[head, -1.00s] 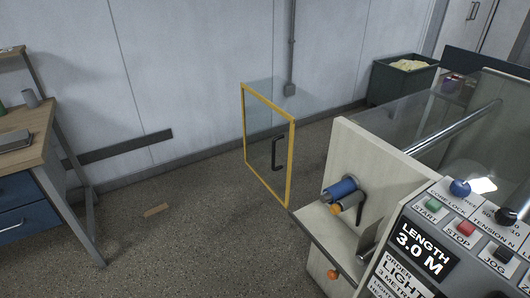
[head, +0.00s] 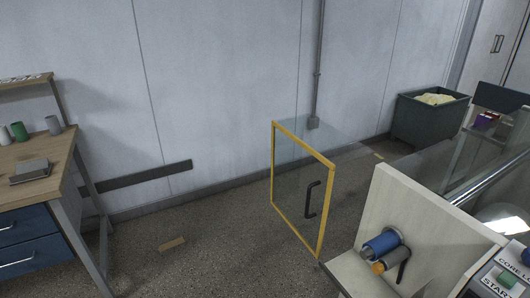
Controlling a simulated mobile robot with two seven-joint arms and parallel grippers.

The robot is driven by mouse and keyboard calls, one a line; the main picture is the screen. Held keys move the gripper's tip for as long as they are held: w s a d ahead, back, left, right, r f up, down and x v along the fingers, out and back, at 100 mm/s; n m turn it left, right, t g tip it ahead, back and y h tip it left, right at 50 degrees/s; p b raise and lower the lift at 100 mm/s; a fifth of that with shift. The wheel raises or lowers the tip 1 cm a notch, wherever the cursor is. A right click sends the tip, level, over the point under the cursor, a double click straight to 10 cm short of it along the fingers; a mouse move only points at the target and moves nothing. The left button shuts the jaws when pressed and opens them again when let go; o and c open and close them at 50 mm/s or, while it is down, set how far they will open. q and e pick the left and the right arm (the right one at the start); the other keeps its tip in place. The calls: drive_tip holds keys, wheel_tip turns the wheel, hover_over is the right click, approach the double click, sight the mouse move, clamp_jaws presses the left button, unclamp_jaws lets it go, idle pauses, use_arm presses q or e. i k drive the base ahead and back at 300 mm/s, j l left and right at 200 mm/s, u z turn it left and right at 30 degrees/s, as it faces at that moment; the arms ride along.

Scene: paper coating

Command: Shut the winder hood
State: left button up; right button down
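The winder hood looks to be the clear panel with a yellow frame (head: 275,165), standing swung out at the left of the machine. Its dark handle (head: 312,200) is on the near right part of the panel. The winder's pale side plate (head: 425,215) carries a blue roll (head: 382,244) and an orange-ended part (head: 378,267) below it. Neither of my grippers is in the head view, and nothing touches the handle.
A wooden workbench (head: 25,152) with blue drawers stands at the left. A dark green bin (head: 428,122) with pale yellow scrap stands by the back wall. A small brown piece (head: 172,243) lies on the floor.

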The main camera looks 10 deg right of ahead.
sight(323, 160)
drive_tip(key=i+j+u, duration=0.3)
drive_tip(key=i, duration=0.3)
drive_tip(key=i+u, duration=0.3)
drive_tip(key=i, duration=0.3)
drive_tip(key=i+z, duration=0.15)
drive_tip(key=i, duration=0.25)
drive_tip(key=i+j+z, duration=0.2)
drive_tip(key=i, duration=0.2)
drive_tip(key=i+j+z, duration=0.15)
drive_tip(key=i, duration=0.25)
drive_tip(key=i+j+z, duration=0.1)
drive_tip(key=z, duration=0.25)
drive_tip(key=i+j+z, duration=0.2)
drive_tip(key=z, duration=0.2)
drive_tip(key=i+j+z, duration=0.35)
drive_tip(key=k+l, duration=0.05)
drive_tip(key=l, duration=0.05)
